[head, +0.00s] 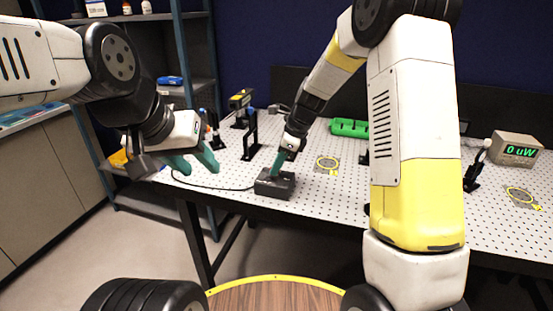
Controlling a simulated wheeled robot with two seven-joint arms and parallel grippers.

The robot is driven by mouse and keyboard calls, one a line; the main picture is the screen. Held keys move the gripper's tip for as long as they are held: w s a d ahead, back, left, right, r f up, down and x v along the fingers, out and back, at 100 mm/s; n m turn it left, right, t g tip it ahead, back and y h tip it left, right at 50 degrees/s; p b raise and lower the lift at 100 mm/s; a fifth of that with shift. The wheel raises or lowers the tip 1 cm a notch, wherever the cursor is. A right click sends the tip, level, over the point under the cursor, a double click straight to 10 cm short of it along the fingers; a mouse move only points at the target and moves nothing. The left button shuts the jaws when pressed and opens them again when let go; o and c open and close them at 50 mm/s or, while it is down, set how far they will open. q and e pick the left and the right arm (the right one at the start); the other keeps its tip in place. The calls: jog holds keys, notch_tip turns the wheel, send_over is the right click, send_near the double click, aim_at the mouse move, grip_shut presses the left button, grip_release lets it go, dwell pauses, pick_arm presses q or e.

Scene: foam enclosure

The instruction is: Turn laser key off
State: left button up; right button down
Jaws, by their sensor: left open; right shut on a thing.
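A dark box (274,188), which looks like the laser key controller, sits near the front left edge of the perforated white optical table (330,203). A black cable runs from it to the left. My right gripper (276,172) points down onto the top of the box, its teal fingers closed there. The key itself is hidden by the fingers and too small to make out.
A power meter (515,149) reading "0 uW" stands at the right. Yellow circles mark the table. A shelf (190,60) stands behind left.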

jog(key=n+g, duration=0.1)
jog(key=n, duration=0.3)
jog(key=shift+w+g, duration=0.2)
jog(key=shift+g, duration=0.2)
jog(key=n+g, duration=0.1)
jog(key=n, duration=0.3)
jog(key=shift+w+h, duration=0.1)
jog(key=shift+h, duration=0.3)
jog(key=n, duration=0.2)
jog(key=n+g+h, duration=0.1)
jog(key=n, duration=0.1)
jog(key=shift+a+n+g, duration=0.15)
jog(key=shift+n+g, duration=0.15)
jog(key=shift+w+n+g+h, duration=0.1)
jog(key=shift+n+g+h, duration=0.35)
jog(key=shift+n, duration=1.15)
jog(key=shift+n+h, duration=0.3)
jog(key=shift+h, duration=0.05)
jog(key=c, duration=1.5)
grip_release()
jog(key=shift+c, duration=0.2)
jog(key=shift+r, duration=0.1)
